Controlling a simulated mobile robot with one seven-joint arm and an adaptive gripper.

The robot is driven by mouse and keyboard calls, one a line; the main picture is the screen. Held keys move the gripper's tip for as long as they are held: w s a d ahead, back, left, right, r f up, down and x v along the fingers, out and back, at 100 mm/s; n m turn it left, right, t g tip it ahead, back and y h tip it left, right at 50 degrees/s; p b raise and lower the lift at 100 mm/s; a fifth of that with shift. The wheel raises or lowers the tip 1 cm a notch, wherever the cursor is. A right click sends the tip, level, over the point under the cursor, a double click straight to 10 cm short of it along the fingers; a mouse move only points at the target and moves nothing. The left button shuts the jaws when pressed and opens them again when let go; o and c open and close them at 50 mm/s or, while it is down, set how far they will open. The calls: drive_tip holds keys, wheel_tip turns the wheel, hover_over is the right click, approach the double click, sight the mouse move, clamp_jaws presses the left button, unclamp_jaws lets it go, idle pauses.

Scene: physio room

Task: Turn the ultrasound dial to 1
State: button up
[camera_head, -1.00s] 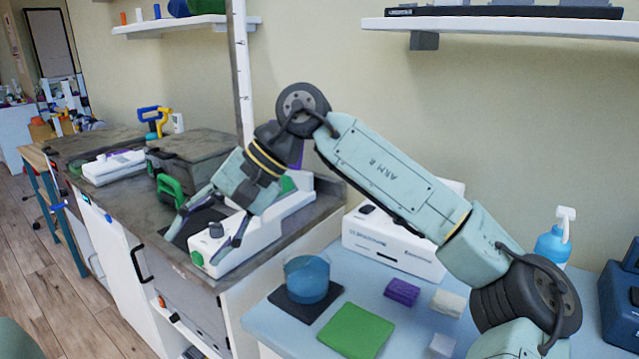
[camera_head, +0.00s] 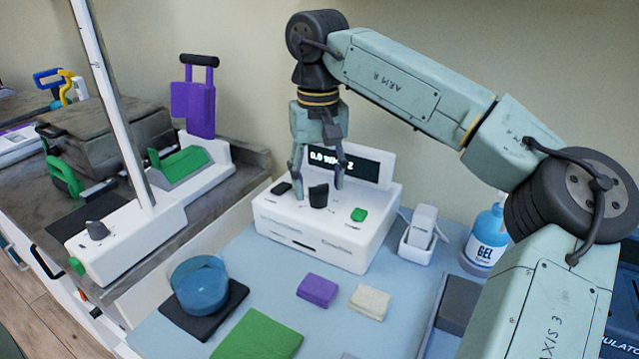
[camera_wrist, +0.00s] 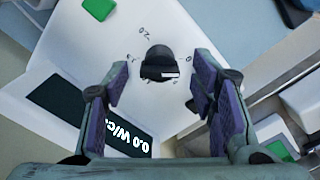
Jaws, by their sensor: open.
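The ultrasound unit is a white box (camera_head: 340,238) with a raised display (camera_head: 345,165) that reads 0.0. Its black dial (camera_head: 318,196) stands on the top face; in the wrist view the dial (camera_wrist: 159,62) shows a pale mark on its side, with small printed scale marks around it. My gripper (camera_head: 318,188) points down over the unit, its two fingers apart on either side of the dial. In the wrist view the gripper (camera_wrist: 160,85) is open, with a gap between each finger and the dial. Which number the dial points to is not legible.
A green button (camera_head: 358,214) and a black piece (camera_head: 281,188) flank the dial. A probe in a white holder (camera_head: 421,232) and a gel bottle (camera_head: 485,236) stand to the right. A white post (camera_head: 120,110) rises at left.

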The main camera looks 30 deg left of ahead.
drive_tip(key=shift+f, duration=1)
drive_tip(key=shift+c, duration=0.3)
drive_tip(key=c, duration=1.1)
